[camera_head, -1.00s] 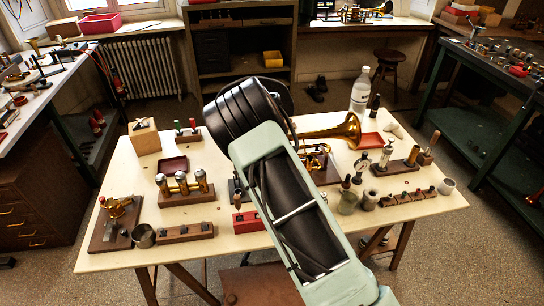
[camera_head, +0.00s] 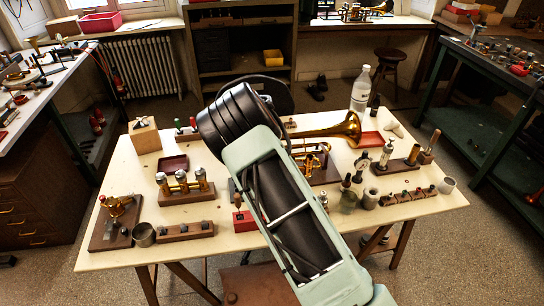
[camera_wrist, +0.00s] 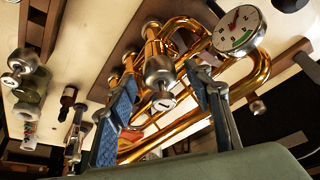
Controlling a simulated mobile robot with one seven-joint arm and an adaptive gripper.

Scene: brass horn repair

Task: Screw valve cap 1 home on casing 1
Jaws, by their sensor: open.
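The brass horn (camera_head: 338,128) lies on a dark wooden stand (camera_head: 328,172), partly hidden behind my arm. In the wrist view its gold tubing (camera_wrist: 258,70) and upright casings show close up. A silver cap with a slotted lower end (camera_wrist: 160,75) is on the nearest casing; I cannot tell how far it is screwed on or which number it is. My gripper (camera_wrist: 160,80) is open, with one blue-padded finger on each side of this cap and visible space between. My gripper is hidden behind my arm in the head view.
A dial gauge (camera_wrist: 240,30) is close to the right finger. The table's left front has a casing block (camera_head: 187,231) and a metal cup (camera_head: 144,234).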

